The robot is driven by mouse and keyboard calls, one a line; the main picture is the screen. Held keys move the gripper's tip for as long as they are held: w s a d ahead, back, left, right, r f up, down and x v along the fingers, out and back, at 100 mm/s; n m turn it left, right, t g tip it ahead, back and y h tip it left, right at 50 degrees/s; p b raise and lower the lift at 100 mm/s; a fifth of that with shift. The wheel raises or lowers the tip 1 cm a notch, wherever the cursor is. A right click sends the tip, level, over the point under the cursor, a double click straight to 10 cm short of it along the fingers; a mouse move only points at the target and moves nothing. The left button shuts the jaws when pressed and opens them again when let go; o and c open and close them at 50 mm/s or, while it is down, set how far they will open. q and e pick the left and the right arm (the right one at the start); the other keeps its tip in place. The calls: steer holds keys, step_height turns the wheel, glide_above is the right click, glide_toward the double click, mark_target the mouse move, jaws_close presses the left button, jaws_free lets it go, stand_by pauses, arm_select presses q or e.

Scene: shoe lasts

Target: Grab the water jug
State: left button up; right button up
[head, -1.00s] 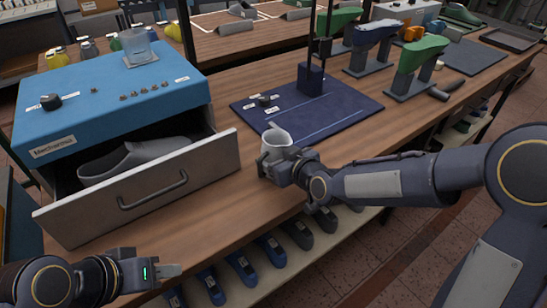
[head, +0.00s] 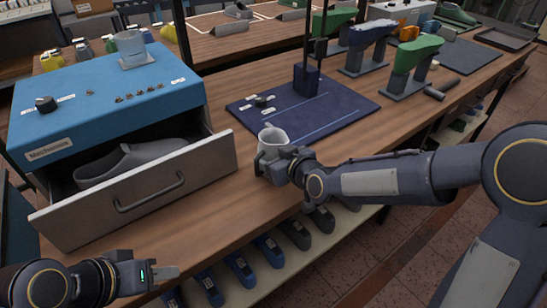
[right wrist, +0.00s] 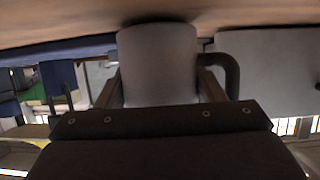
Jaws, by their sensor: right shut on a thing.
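The water jug (head: 272,136) is a light grey, open-topped vessel near the front edge of the wooden bench, upright, just in front of the dark blue mat. My right gripper (head: 268,160) is shut on it from the near side and hides its lower part. In the right wrist view the jug (right wrist: 158,62) fills the space between the two fingers (right wrist: 158,90), with its dark handle (right wrist: 232,75) on the right. I cannot tell whether its base touches the bench. My left gripper (head: 165,273) is empty at the lower left; its finger gap cannot be made out.
A blue cabinet (head: 95,100) stands at left, its grey drawer (head: 140,195) open with a grey shoe (head: 135,160) inside. A clear container (head: 131,47) is on top. The blue mat (head: 340,105) and shoe lasts on stands (head: 412,62) are behind the jug. Bare bench (head: 225,195) lies beside it.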

step_height(320, 180, up, 2)
steer(key=shift+r, duration=0.2)
steer(key=shift+s+r, duration=0.15)
steer(key=shift+r, duration=0.2)
steer(key=s+d+r+p, duration=0.1)
steer(key=s+d+r, duration=0.1)
steer(key=s+r, duration=0.25)
glide_toward(274, 148)
steer(key=shift+s+d+r+p, duration=0.15)
steer(key=shift+s+d+r, duration=0.15)
steer(key=shift+r, duration=0.25)
steer(key=shift+s+d+r+p, duration=0.1)
steer(key=shift+s+d+r, duration=0.2)
steer(key=shift+r, duration=0.3)
steer(key=shift+s+d+r+p, duration=0.2)
steer(key=shift+s+r, duration=0.2)
steer(key=shift+r, duration=0.15)
